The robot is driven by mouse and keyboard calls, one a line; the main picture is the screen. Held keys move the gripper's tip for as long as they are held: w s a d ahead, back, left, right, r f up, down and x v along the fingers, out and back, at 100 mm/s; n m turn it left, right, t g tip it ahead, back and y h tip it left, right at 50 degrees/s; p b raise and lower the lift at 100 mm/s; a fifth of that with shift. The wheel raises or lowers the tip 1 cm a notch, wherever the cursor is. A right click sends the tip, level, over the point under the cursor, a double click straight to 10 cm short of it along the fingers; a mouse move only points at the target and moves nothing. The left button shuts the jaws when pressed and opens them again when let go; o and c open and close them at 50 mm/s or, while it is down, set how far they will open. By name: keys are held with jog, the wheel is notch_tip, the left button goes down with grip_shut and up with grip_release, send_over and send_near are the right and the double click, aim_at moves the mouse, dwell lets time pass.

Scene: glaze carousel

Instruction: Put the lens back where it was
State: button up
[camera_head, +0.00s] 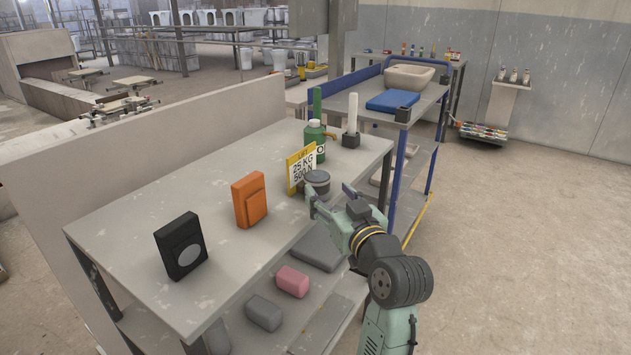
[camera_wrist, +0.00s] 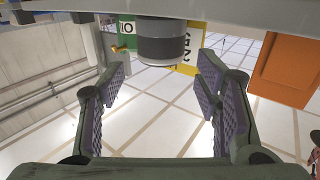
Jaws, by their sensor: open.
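The lens (camera_head: 317,178), a short dark grey cylinder with a lighter band, stands on the table's near right part, just in front of a yellow load sign (camera_head: 301,168). In the wrist view the lens (camera_wrist: 170,45) appears inverted at the top middle, beyond and roughly between the fingertips. My gripper (camera_head: 331,193) is open at the table's edge, its fingers pointing toward the lens. The open fingers also show in the wrist view (camera_wrist: 163,80), with nothing held between them. I cannot tell the exact gap from fingers to lens.
The grey table (camera_head: 150,265) also holds a black box (camera_head: 180,246), an orange case (camera_head: 249,200), a green bottle (camera_head: 314,142) and a white cylinder on a dark base (camera_head: 351,122). A lower shelf holds a pink block (camera_head: 292,281) and grey blocks. Floor at right is clear.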

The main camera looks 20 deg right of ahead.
aim_at(317, 175)
jog(key=w+p, duration=0.1)
jog(key=w, duration=0.2)
jog(key=w+p, duration=0.2)
jog(key=w, duration=0.2)
jog(key=shift+a+r, duration=0.1)
jog(key=shift+a, duration=0.1)
jog(key=shift+w, duration=0.25)
jog(key=shift+c, duration=0.4)
jog(key=c, duration=1.1)
jog(key=shift+o, duration=0.2)
notch_tip(317, 175, up, 10)
jog(key=shift+f+b, duration=0.15)
jog(key=shift+b, duration=0.85)
